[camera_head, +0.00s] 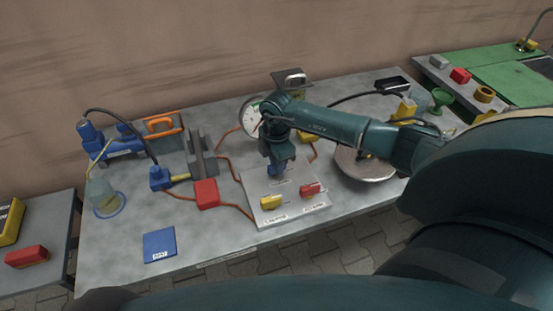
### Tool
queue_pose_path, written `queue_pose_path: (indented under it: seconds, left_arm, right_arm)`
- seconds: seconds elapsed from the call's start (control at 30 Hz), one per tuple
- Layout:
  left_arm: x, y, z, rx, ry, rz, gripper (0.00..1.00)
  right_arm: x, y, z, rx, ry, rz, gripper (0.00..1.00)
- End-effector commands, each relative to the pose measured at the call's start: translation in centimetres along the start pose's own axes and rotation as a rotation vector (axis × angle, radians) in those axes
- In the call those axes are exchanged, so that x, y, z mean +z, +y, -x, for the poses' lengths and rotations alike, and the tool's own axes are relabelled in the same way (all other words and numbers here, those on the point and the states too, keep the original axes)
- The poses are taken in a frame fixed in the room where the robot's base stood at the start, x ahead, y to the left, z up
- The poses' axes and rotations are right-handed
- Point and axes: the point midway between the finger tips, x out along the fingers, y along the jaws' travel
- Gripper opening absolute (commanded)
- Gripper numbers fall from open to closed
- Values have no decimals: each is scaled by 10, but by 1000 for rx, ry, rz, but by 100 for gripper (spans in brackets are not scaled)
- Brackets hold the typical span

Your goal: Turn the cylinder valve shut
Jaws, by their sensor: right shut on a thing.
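A light grey valve panel (284,204) lies on the workbench below my right arm. A yellow handle (271,202) and a red handle (310,189) sit on its near part, each beside a small label too small to read surely. My right gripper (277,162) points down over the panel's far part, shut on what looks like a blue valve handle (276,170). The gripper hides much of that handle, so I cannot tell how far it is turned. Which handle is the cylinder valve cannot be read here. My left gripper is not in view.
A round gauge (250,116) stands behind the panel. Orange hoses run to a red block (206,194) at its left. A round metal dish (364,166) lies at its right, under my forearm. A blue booklet (159,245) lies front left; the bench around it is clear.

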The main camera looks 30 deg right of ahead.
Motion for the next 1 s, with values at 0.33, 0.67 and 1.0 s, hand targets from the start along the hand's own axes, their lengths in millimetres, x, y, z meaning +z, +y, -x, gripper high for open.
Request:
queue_pose_path:
  seconds: [0.33, 0.67, 1.0]
  left_arm:
    - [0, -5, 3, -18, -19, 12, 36]
    - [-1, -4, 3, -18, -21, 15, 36]
    - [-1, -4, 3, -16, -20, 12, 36]
  right_arm:
    - [0, 1, 2, 1, -1, -154, 0]
    - [0, 1, 1, 2, -1, -187, 0]
    - [1, 1, 1, 2, -1, -187, 23]
